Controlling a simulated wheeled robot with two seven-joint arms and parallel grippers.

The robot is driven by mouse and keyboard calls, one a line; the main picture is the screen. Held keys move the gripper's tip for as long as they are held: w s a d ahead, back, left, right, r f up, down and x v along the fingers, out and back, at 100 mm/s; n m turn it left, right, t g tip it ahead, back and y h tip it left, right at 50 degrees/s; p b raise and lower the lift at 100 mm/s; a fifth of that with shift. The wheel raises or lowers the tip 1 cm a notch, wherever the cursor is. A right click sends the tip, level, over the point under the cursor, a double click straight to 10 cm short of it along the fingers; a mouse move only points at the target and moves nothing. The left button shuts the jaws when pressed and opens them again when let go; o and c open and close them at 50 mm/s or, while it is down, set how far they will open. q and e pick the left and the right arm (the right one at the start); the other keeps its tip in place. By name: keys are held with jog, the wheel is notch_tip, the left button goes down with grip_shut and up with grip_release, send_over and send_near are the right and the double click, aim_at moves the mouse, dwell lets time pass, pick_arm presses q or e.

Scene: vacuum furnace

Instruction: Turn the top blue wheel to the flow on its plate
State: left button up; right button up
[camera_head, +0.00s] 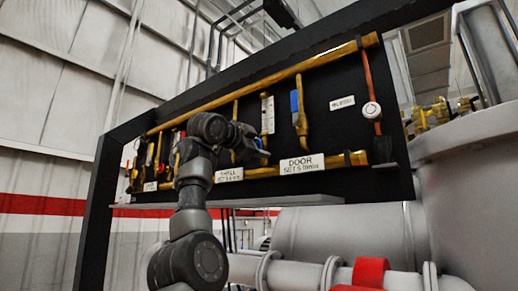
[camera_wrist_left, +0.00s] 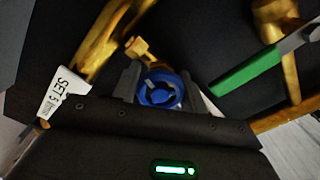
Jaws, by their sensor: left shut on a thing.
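The blue wheel (camera_wrist_left: 160,90) shows in the left wrist view as a round ring with spokes, on a brass valve (camera_wrist_left: 140,50). The grey fingers of my left gripper (camera_wrist_left: 159,84) stand on both sides of it, shut on it. In the head view, my left gripper (camera_head: 260,147) is at the panel, and my arm hides most of the wheel. A tilted white plate (camera_wrist_left: 62,92) in the wrist view reads "SET 5", partly cut off. In the head view, a plate reads "DOOR SET 5" (camera_head: 302,163), its unit too small to read. My right gripper is not in view.
Brass pipes (camera_head: 260,85) run along the black panel (camera_head: 330,120). A blue-topped tube (camera_head: 298,105) and a white round gauge (camera_head: 372,110) stand right of my gripper. A grey vessel (camera_head: 465,180) stands at right.

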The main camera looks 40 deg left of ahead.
pick_arm(q)
jog(key=shift+m, duration=1.8)
jog(key=o, duration=1)
jog(key=shift+s+d, duration=0.1)
